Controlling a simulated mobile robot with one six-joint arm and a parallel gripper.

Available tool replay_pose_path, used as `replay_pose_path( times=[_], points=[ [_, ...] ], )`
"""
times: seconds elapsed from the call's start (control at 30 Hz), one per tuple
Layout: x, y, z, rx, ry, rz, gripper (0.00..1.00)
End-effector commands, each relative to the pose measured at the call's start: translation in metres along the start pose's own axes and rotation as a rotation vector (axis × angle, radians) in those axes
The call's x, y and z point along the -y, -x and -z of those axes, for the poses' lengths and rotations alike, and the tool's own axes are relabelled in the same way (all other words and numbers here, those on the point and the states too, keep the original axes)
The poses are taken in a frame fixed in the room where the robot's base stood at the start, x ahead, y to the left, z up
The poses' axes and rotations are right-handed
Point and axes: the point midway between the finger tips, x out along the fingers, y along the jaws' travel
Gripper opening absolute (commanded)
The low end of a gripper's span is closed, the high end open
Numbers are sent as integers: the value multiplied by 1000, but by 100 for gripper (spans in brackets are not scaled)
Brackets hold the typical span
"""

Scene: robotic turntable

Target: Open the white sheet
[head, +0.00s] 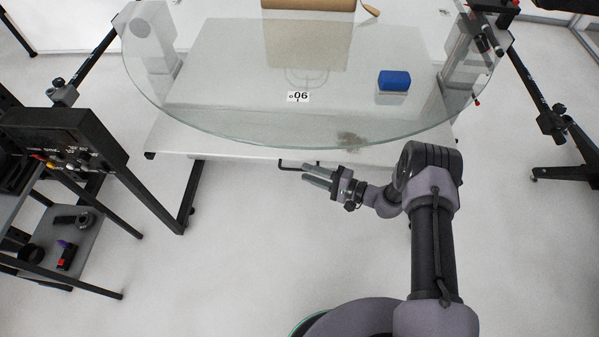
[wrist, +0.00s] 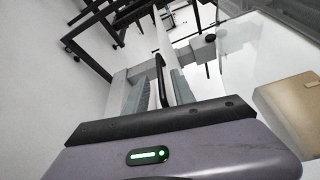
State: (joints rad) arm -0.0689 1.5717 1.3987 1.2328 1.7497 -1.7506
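A flat white sheet (head: 200,150) lies level below the round glass top, and its front edge shows past the glass. A thin black handle (head: 284,166) sticks out from this edge. In the wrist view, the black handle (wrist: 161,78) stands beside the white edge, between the two grey fingers. My gripper (head: 310,175) is just in front of the edge, by the right end of the handle. Its fingers are apart, also in the wrist view (wrist: 158,92). I cannot tell whether either finger touches the handle.
The glass turntable top (head: 240,122) overhangs the sheet. It carries a blue block (head: 394,80), a brown roll (head: 308,4) and a number tag (head: 298,97). A black control box (head: 62,140) stands at the left, a tripod (head: 548,125) at the right. The floor in front is clear.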

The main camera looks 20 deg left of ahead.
Motion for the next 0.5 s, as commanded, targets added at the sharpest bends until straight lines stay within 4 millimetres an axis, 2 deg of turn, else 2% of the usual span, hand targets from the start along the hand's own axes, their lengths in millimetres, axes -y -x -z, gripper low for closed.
replay_pose_path(
  times=[0.1, 0.2, 0.5],
  points=[
    [-2, -22, 0, 2, 2, 1, 31],
    [-1, -32, 0, 1, 1, 0, 31],
    [1, -37, 0, 0, 1, 0, 31]
  ],
)
